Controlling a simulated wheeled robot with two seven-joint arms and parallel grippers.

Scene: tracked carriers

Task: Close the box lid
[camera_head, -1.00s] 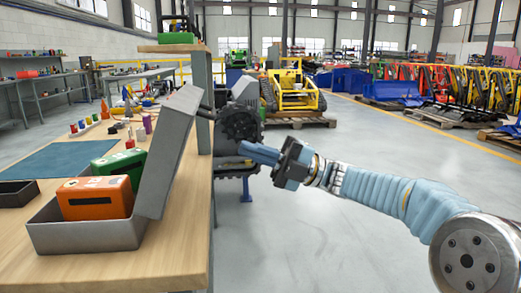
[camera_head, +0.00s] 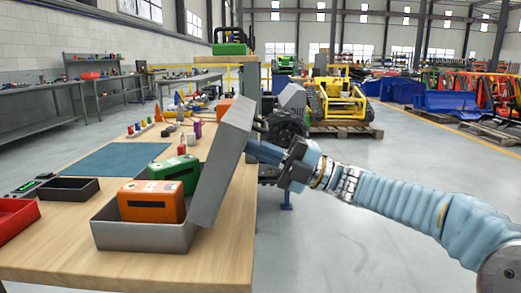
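The grey metal box (camera_head: 140,235) stands on the wooden table, with its lid (camera_head: 222,165) raised on the right side, tilted slightly outward past upright. Inside the box are an orange case (camera_head: 150,202) and a green case (camera_head: 175,172). My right gripper (camera_head: 257,151) reaches in from the right, its blue fingers at the outer face of the lid near the upper edge. The fingers look shut together with nothing between them; whether they touch the lid I cannot tell. My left gripper is out of view.
On the table (camera_head: 70,240) lie a black tray (camera_head: 68,190), a red bin (camera_head: 15,217) at the left edge and a teal mat (camera_head: 118,160). Small coloured items stand behind. A post with a shelf (camera_head: 235,58) rises behind the lid. Open floor lies right of the table.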

